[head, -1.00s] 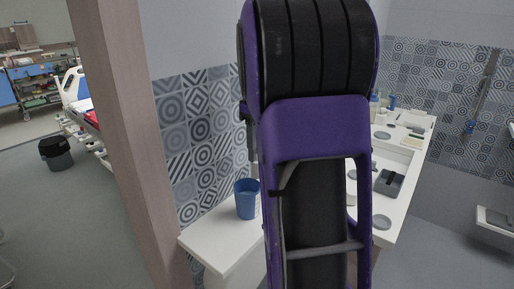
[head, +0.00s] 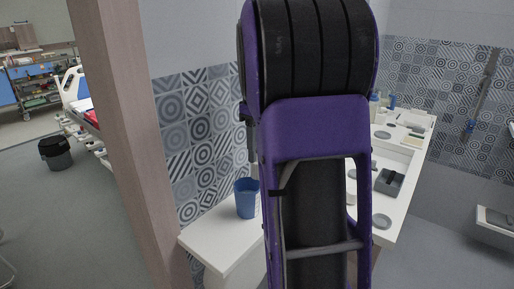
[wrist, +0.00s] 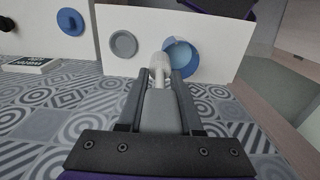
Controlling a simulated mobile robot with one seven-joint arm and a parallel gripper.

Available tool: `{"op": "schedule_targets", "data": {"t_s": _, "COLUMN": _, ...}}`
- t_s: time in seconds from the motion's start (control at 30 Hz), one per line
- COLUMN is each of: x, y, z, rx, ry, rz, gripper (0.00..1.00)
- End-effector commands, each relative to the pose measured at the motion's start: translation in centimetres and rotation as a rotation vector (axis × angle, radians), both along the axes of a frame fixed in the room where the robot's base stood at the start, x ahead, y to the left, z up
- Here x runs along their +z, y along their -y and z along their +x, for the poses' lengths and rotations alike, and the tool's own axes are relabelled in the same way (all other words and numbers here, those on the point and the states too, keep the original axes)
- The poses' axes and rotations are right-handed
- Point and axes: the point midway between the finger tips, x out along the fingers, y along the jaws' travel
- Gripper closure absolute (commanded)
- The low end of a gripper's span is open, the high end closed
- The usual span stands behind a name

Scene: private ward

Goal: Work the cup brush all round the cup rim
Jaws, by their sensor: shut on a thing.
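The blue cup (head: 246,201) stands upright on the white counter, left of my arm in the head view. In the wrist view I look down on its round mouth (wrist: 183,60), with a pale blue inside. My gripper (wrist: 160,88) is shut on the grey handle of the cup brush (wrist: 160,108). The brush's whitish head (wrist: 159,62) overlaps the left edge of the cup's rim in the wrist view. I cannot tell whether it touches. My arm hides most of the gripper in the head view.
The white counter (head: 207,240) ends near the cup. A grey disc (wrist: 123,44) lies beside the cup, and a blue round item (wrist: 70,21) farther left. A patterned tile wall (head: 200,130) rises behind the counter. A wooden post (head: 122,150) stands at left.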

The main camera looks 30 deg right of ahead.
Motion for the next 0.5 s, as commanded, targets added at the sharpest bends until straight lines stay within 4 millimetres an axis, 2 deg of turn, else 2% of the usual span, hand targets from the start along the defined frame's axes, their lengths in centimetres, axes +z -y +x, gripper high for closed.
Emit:
{"op": "schedule_targets", "data": {"t_s": 0.27, "x": -0.80, "y": 0.00, "z": -0.01, "rx": 0.000, "ry": 0.000, "rz": 0.000, "gripper": 1.00}}
{"op": "schedule_targets", "data": {"t_s": 0.5, "x": -0.62, "y": -0.34, "z": 0.34, "rx": 0.002, "ry": 0.000, "rz": 0.000, "gripper": 1.00}}
